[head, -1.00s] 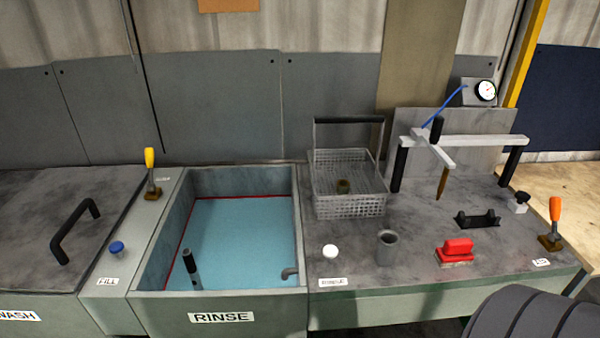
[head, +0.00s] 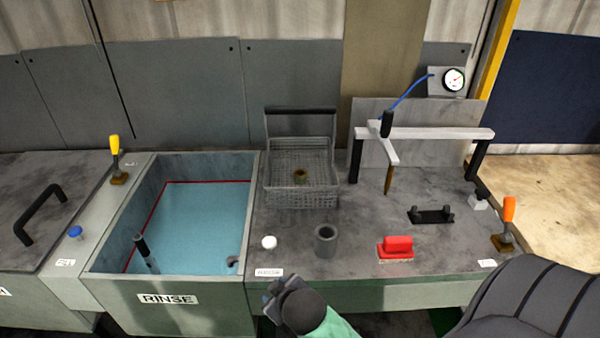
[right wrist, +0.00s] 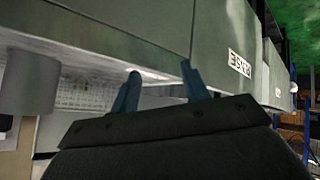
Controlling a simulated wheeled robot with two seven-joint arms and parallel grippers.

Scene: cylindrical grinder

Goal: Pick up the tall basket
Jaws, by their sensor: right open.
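The tall basket (head: 300,185) is a grey wire-mesh basket with a dark raised handle bar (head: 301,110). It stands upright at the back left of the grey worktop, just right of the rinse tank. A small brown ring-shaped part (head: 300,176) lies inside it. My right gripper (head: 273,294) is in front of the worktop's front edge, below and apart from the basket. In the right wrist view its two blue fingers (right wrist: 160,85) are spread with nothing between them. Mesh, likely the basket (right wrist: 85,95), shows beyond the fingers there. My left gripper is not in view.
A rinse tank (head: 118,275) of blue liquid is at the left. On the worktop are a white knob (head: 269,242), a grey cup (head: 325,241), a red-handled block (head: 397,248) and a gauge stand (head: 440,133). An orange lever (head: 508,210) stands at the right.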

